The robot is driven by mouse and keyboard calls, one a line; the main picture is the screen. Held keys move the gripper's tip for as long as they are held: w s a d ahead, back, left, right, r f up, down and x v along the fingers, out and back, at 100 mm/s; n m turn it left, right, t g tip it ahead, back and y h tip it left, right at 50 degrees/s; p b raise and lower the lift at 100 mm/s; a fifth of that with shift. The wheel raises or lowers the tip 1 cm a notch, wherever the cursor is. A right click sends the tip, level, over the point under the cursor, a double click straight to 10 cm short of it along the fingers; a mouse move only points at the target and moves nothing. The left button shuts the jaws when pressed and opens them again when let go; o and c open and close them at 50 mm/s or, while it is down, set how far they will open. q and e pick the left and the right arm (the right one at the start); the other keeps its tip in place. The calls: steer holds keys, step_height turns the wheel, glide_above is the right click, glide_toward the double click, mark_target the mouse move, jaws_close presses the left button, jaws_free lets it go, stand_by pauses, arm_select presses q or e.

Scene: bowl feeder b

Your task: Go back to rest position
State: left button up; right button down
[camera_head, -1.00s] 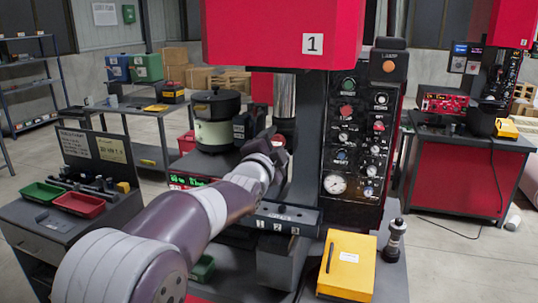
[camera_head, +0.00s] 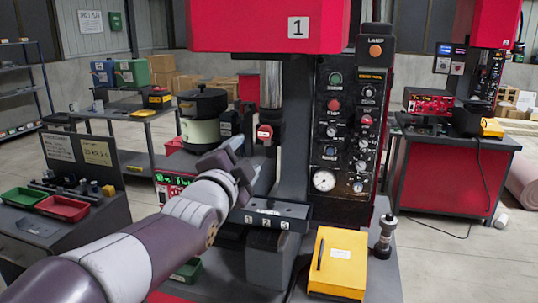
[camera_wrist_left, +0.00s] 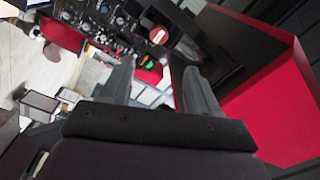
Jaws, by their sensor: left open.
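My left arm comes in from the lower left in the head view, and its gripper (camera_head: 236,166) is in front of the red press (camera_head: 265,25) marked 1. The gripper is above the numbered block (camera_head: 268,212) on the press bench. In the left wrist view the two fingers of the gripper (camera_wrist_left: 158,82) stand apart with nothing between them. My right gripper is in no view.
A control panel (camera_head: 345,130) stands right of the gripper. A bowl feeder (camera_head: 202,117) is behind and to the left. A yellow box (camera_head: 339,262) and a dark knobbed post (camera_head: 385,236) are on the bench's right. Green (camera_head: 24,197) and red (camera_head: 62,208) trays are at left.

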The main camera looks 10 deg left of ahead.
arm_select(q)
steer(key=s+f+n+g, duration=0.2)
steer(key=f+n+g, duration=0.2)
steer(key=f, duration=0.6)
steer(key=s+f+n+g, duration=0.3)
steer(key=f+n+g, duration=0.1)
steer(key=f, duration=0.5)
steer(key=s+f+n+g+p, duration=0.2)
steer(key=s+f+n+g, duration=0.2)
steer(key=s+f+g, duration=0.5)
steer(key=s+f, duration=0.7)
steer(key=shift+d+n+p, duration=0.3)
steer(key=shift+d+n, duration=0.1)
steer(key=shift+r, duration=0.1)
